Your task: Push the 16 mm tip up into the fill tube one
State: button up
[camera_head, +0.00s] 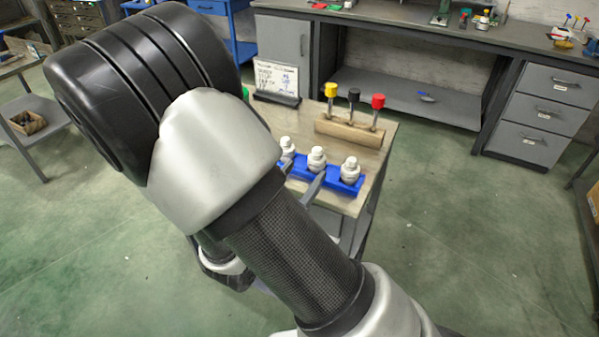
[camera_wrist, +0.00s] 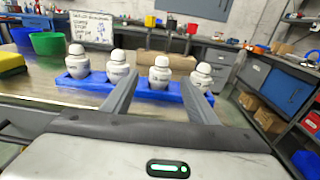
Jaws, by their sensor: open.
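Several white, round-capped pieces stand upright in a row on a blue holder (camera_wrist: 98,84); their sizes cannot be read. In the wrist view, my gripper (camera_wrist: 158,79) is open and empty, its two grey fingers pointing towards the row. The third white piece from the left (camera_wrist: 160,72) shows between the fingertips; I cannot tell whether they touch it. In the head view, my arm hides part of the row; the rightmost white piece (camera_head: 350,171) and its neighbour (camera_head: 317,160) show clear. I cannot make out a 16 mm tip or fill tube one.
The holder lies on a small table (camera_head: 388,146). Behind it, a wooden block (camera_head: 349,134) holds upright tools with yellow, black and red tops. A written white board (camera_head: 276,77) stands at the back left. In the wrist view, a green bin (camera_wrist: 47,43) stands left.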

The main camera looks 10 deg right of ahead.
aim_at(319, 151)
jog(key=shift+f+b+x, duration=0.3)
jog(key=shift+b+x, duration=0.15)
jog(key=shift+x, duration=0.95)
jog(key=shift+f+b+x, duration=0.25)
jog(key=shift+b+x, duration=0.25)
jog(key=shift+x, duration=0.85)
jog(key=shift+f+b+x, duration=0.3)
jog(key=shift+b+x, duration=0.15)
jog(key=shift+x, duration=0.95)
jog(key=shift+s, duration=0.1)
jog(key=c, duration=1.2)
jog(key=shift+r+p, duration=2.3)
jog(key=shift+r, duration=0.25)
jog(key=shift+c, duration=0.2)
jog(key=shift+s, duration=0.15)
jog(key=shift+s+f, duration=0.1)
jog(key=shift+s, duration=0.25)
jog(key=s+n+t+y, duration=0.1)
jog(key=s, duration=0.1)
jog(key=shift+s+n+y, duration=0.3)
jog(key=shift+s+y, duration=0.1)
notch_tip(319, 151, up, 12)
jog(key=p, duration=1.8)
jog(key=shift+w, duration=0.15)
